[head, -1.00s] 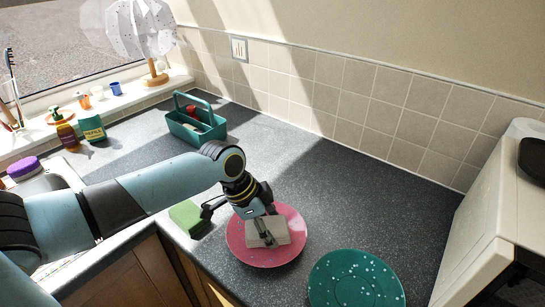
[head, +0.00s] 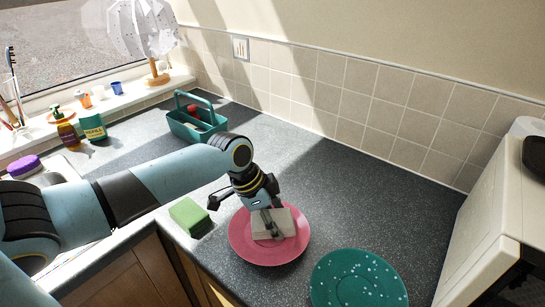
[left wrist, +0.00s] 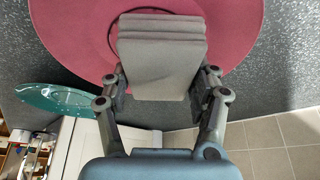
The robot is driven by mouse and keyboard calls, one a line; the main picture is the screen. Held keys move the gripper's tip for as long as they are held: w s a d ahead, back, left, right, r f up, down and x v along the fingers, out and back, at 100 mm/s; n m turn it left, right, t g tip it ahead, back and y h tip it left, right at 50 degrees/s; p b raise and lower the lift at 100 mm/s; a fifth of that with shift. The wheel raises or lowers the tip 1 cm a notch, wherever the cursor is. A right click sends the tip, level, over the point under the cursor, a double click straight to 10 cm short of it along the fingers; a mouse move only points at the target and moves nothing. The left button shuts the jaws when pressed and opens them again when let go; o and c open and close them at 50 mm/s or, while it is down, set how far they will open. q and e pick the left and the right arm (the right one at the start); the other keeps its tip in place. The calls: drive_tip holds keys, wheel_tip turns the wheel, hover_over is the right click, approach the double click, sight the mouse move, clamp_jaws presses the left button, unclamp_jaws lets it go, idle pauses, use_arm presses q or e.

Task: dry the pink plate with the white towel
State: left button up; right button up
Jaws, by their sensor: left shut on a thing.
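The pink plate (head: 246,243) lies on the dark counter near its front edge. The folded white towel (head: 291,224), greyish in the shade, is over the plate's middle. My left gripper (head: 272,222) is shut on the towel, above the plate. In the left wrist view the towel (left wrist: 160,50) is between the two fingers (left wrist: 160,85), with the pink plate (left wrist: 75,25) behind it. The towel hides part of the plate, and I cannot tell whether it presses on the surface. My right gripper is not in view.
A teal plate with pale spots (head: 345,285) lies right of the pink plate. A green sponge (head: 189,214) is to its left. A teal caddy (head: 196,126) stands farther back. A white appliance (head: 490,220) bounds the right side. The counter behind the plates is clear.

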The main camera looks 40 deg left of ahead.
use_arm(q)
wheel_tip(320, 180, up, 3)
drive_tip(key=shift+w+r+p, duration=0.1)
drive_tip(key=shift+r+p, duration=0.05)
drive_tip(key=shift+p, duration=0.4)
drive_tip(key=shift+r, duration=1.35)
drive_tip(key=shift+r, duration=1.55)
